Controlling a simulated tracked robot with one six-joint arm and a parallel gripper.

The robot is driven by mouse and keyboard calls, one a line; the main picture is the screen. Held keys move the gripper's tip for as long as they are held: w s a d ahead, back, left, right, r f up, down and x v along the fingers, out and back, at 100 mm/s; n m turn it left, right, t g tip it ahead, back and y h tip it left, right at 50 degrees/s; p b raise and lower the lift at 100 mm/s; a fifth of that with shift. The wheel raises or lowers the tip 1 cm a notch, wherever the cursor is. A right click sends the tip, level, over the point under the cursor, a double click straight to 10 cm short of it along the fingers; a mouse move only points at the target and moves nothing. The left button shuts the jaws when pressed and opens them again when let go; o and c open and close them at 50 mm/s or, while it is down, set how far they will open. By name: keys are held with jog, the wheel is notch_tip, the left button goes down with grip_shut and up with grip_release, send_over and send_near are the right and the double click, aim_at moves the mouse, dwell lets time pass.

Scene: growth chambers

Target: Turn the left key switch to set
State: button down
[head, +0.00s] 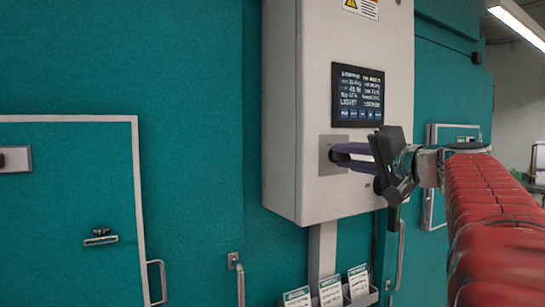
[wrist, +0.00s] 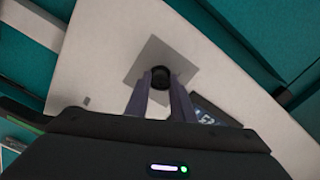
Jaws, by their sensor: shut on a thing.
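The key switch shows in the wrist view as a dark round knob (wrist: 160,74) on a square grey plate (wrist: 150,50). In the head view the grey plate (head: 325,162) is on the front of a white control box (head: 320,200), below its screen, and the switch is hidden by the fingers. My gripper (head: 340,152) reaches in from the right. Its two purple fingers are shut on the key switch, one on each side in the wrist view (wrist: 160,84). The switch's setting marks cannot be read. No second key switch can be made out.
A dark display (head: 358,95) with white text is just above the plate. Card holders (head: 360,298) hang below the box. Teal chamber doors with handles (head: 100,237) are at left, and teal wall surrounds the box. The space in front of the box's left side is free.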

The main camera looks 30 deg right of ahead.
jog(key=m, duration=0.6)
jog(key=shift+d+f, duration=0.1)
jog(key=shift+f, duration=0.2)
jog(key=m, duration=0.5)
jog(key=shift+f, duration=0.15)
jog(key=shift+m, duration=0.3)
jog(key=c, duration=1.6)
grip_release()
jog(key=shift+o, duration=0.4)
jog(key=shift+r, duration=0.2)
jog(key=shift+s, duration=0.1)
